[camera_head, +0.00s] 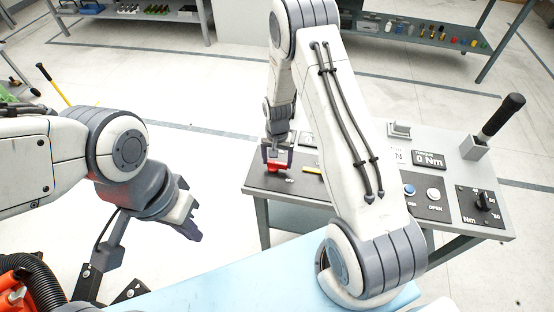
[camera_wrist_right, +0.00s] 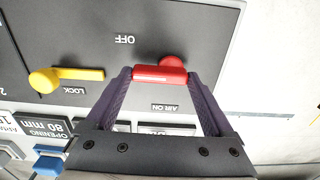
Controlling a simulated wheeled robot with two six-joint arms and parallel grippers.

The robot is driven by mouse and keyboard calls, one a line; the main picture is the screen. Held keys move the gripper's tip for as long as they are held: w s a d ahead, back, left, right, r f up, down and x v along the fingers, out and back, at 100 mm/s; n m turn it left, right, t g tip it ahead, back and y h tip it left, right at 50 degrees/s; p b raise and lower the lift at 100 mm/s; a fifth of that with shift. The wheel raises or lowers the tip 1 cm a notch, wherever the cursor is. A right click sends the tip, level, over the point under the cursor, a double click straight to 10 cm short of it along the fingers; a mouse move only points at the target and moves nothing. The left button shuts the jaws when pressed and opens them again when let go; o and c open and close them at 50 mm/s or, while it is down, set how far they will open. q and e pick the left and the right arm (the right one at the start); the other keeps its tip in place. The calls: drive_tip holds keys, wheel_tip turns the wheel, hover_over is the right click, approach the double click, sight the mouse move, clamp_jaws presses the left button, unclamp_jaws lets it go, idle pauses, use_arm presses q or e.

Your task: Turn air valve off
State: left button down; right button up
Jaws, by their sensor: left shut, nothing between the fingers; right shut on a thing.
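The air valve has a red handle (camera_wrist_right: 158,73) on a dark panel in the right wrist view. The handle lies crosswise, beside the AIR ON label, with the OFF label further up and to its left. In the head view the red handle (camera_head: 278,168) shows at the left end of the bench. My right gripper (camera_wrist_right: 160,74) is shut on the red handle, one finger at each end of its bar. It also shows in the head view (camera_head: 277,160). My left gripper (camera_head: 192,222) is shut and empty, hanging in the air left of the bench.
A yellow LOCK lever (camera_wrist_right: 70,75) is beside the red handle. The bench (camera_head: 470,218) carries a torque display (camera_head: 429,160), push buttons, a dial (camera_head: 484,201) and a black-handled lever (camera_head: 503,115). Shelves stand at the back.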

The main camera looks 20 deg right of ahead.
sight(277, 162)
drive_tip(key=shift+w, duration=0.1)
drive_tip(key=o, duration=1.1)
drive_tip(key=shift+r, duration=0.1)
wheel_tip(277, 162, up, 10)
drive_tip(key=shift+r+b, duration=0.2)
drive_tip(key=shift+b, duration=0.5)
